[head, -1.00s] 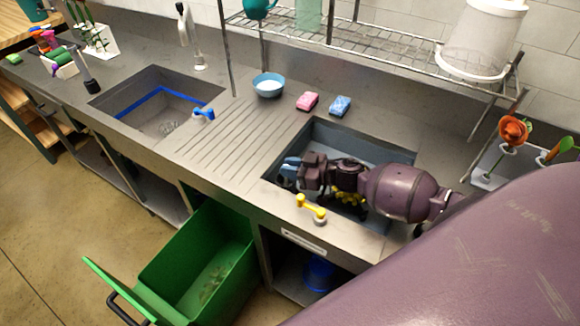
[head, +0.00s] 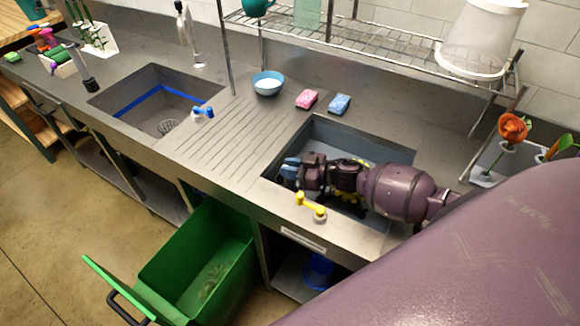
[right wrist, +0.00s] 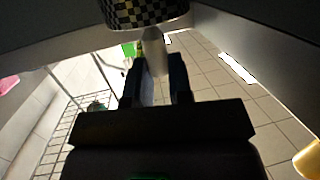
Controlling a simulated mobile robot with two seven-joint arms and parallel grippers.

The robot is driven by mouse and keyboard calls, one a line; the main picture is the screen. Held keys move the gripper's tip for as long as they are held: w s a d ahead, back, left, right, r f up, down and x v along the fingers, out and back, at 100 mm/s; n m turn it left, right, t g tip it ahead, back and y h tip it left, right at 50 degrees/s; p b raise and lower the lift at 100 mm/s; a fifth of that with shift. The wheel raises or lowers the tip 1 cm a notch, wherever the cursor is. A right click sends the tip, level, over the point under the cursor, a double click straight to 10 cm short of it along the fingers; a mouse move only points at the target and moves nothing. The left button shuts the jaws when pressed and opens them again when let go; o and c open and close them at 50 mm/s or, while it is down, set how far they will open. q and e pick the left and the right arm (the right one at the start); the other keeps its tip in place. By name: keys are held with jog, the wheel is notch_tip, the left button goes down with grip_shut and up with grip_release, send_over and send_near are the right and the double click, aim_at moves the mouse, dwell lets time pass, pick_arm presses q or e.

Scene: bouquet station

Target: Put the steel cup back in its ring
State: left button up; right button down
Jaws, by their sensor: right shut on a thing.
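My right gripper (head: 289,169) is low in the right sink basin (head: 345,133), at its left side. In the right wrist view its dark fingers (right wrist: 158,85) are shut on a pale grey stem. The stem joins a cup-like part with a dark checkered, perforated-looking band, apparently the steel cup (right wrist: 145,12), cut off by the top edge. In the head view I cannot make out the cup or the basin's ring past my gripper and arm. My left gripper is not in view.
A yellow tap lever (head: 311,206) stands on the front rim. Pink (head: 307,99) and blue (head: 340,103) sponges and a blue bowl (head: 268,83) are behind. The left basin (head: 150,105) shows a round drain (head: 168,126). A green bin (head: 205,270) stands open below.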

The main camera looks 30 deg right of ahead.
jog(key=shift+f+b, duration=0.4)
jog(key=shift+f, duration=0.5)
dwell(0.3)
jog(key=c, duration=0.9)
grip_release()
jog(key=shift+c, duration=0.2)
jog(key=shift+r, duration=0.15)
notch_tip(320, 180, up, 20)
jog(key=p, duration=0.2)
jog(key=shift+p, duration=0.3)
